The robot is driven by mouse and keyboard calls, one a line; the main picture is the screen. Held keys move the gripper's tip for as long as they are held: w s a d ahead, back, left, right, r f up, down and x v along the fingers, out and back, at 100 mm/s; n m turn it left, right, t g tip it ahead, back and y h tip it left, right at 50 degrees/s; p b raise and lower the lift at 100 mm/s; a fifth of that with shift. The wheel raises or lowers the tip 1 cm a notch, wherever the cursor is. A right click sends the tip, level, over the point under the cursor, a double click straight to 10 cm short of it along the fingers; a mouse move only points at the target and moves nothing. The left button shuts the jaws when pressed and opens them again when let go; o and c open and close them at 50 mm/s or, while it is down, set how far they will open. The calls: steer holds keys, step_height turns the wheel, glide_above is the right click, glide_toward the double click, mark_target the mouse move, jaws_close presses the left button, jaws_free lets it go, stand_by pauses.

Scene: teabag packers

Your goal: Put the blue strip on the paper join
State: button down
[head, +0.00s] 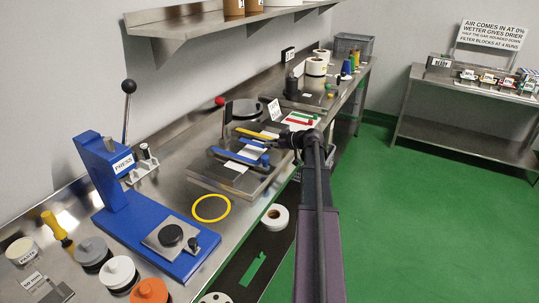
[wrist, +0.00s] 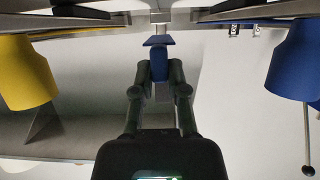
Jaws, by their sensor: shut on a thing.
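My gripper (wrist: 160,75) is shut on a small blue piece, which I take to be the blue strip (wrist: 158,52); it has a wider flat end beyond the fingertips. In the head view my gripper (head: 274,142) is low over the metal splicing block (head: 225,181), between a yellow bar (head: 257,134) and a blue bar (head: 234,157). White paper (head: 250,152) shows between and beside these bars. The paper join cannot be made out, and I cannot tell whether the strip touches the paper.
Red (head: 301,122) and green strips lie on a white sheet behind the block. A blue press (head: 112,180) with a lever stands at the left. A yellow ring (head: 211,208) lies in front of the block. Rolls and bottles stand at the bench's far end.

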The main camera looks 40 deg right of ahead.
steer(key=shift+f, duration=0.1)
steer(key=shift+f+b, duration=1.8)
steer(key=shift+b, duration=0.1)
steer(key=shift+f, duration=0.15)
steer(key=c, duration=0.7)
jaws_free()
steer(key=shift+o, duration=0.2)
steer(key=shift+r, duration=0.25)
steer(key=p+v, duration=0.4)
steer(key=v, duration=0.8)
steer(key=shift+p, duration=0.35)
